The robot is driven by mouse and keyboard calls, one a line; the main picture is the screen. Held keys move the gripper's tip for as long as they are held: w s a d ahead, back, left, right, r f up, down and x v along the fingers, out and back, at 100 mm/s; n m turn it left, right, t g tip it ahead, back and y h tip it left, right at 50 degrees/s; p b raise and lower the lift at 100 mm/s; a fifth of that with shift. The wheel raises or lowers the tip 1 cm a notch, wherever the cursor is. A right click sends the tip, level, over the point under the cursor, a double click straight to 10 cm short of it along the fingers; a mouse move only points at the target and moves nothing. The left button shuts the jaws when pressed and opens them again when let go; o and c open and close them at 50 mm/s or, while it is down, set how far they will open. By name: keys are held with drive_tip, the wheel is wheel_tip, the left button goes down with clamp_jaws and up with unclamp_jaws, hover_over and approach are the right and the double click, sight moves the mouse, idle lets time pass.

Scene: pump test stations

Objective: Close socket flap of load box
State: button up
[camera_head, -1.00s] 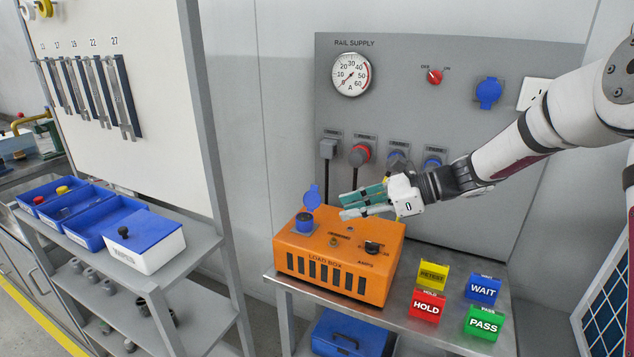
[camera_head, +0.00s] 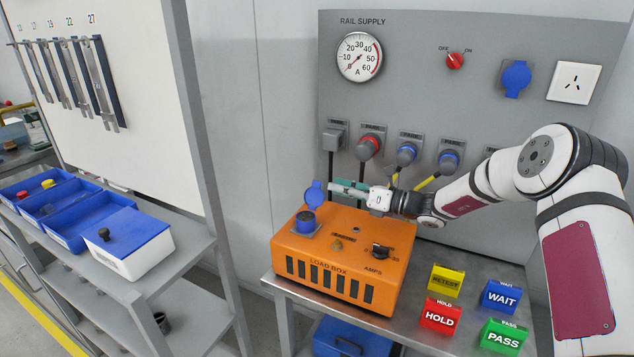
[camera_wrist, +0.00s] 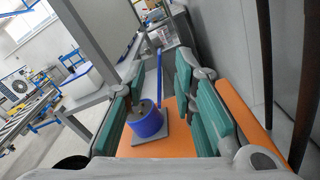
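The orange load box (camera_head: 340,265) stands on the metal table. Its blue socket (camera_head: 306,222) is on the top at the left rear, with the round blue socket flap (camera_head: 315,193) standing upright, open. My gripper (camera_head: 337,187) is just right of the flap at about its height, pointing left. In the wrist view the green-padded fingers are apart and empty. The socket (camera_wrist: 146,122) and the flap (camera_wrist: 158,75), seen nearly edge-on, show ahead through the gap between the fingers. Whether a finger touches the flap cannot be told.
The grey rail supply panel (camera_head: 420,80) with plugs and cables rises close behind the box. Coloured sign blocks such as HOLD (camera_head: 440,318) stand to its right. A shelf with blue bins (camera_head: 80,235) is at the left. The space above the box front is clear.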

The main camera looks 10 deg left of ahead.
sight(317, 182)
drive_tip(key=x, duration=0.7)
drive_tip(key=shift+c, duration=0.6)
drive_tip(key=shift+f, duration=0.1)
clamp_jaws()
